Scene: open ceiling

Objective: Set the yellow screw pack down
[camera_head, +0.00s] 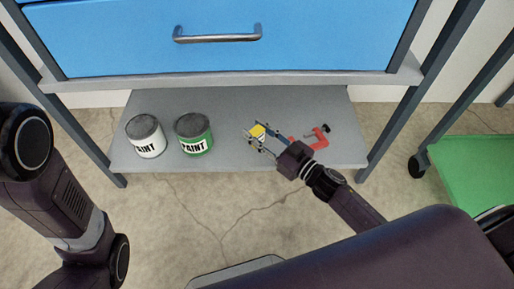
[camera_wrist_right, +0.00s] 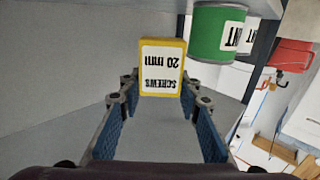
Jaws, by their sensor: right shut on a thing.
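The yellow screw pack (camera_head: 258,131) is a small yellow box at the fingertips of my right gripper (camera_head: 259,140), over the grey lower shelf (camera_head: 235,105). In the right wrist view the pack (camera_wrist_right: 162,68) shows its white label, upside down, reading "SCREWS 20 mm". The blue-padded fingers of my right gripper (camera_wrist_right: 162,90) are on either side of it, shut on the pack. I cannot tell whether the pack touches the shelf. My left arm is at the left of the head view; its gripper is out of view.
A white paint can (camera_head: 146,136) and a green paint can (camera_head: 193,134) stand left of the pack. A red clamp (camera_head: 310,140) lies close to its right. A blue drawer (camera_head: 220,35) overhangs the shelf. A green cart (camera_head: 480,175) stands at right.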

